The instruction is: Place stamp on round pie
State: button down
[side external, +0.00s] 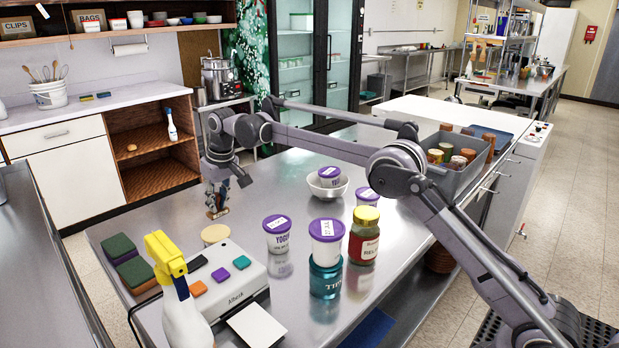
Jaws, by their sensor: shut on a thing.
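My gripper (216,192) points down over the left part of the steel table. It is shut on a small brownish object at its tips, which appears to be the stamp (216,212); the fingers hide part of it. A round tan disc, which appears to be the round pie (215,234), lies flat on the table just behind the white device. The held stamp shows just above the pie in the picture, with a small gap between them. I cannot tell its exact height or depth.
A white device (236,283) with coloured blocks, a yellow-topped spray bottle (184,312) and green sponges (121,246) are near the pie. Table behind my gripper is clear.

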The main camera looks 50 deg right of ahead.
aim_at(214, 218)
jog(key=shift+w+a+f, duration=0.3)
jog(key=shift+a+f, duration=0.15)
jog(key=shift+a, duration=0.25)
jog(key=shift+f, duration=2.05)
jog(key=c, duration=1.1)
grip_release()
jog(key=shift+f, duration=0.15)
jog(key=shift+c, duration=0.2)
jog(key=v, duration=1.2)
jog(key=shift+r, duration=0.2)
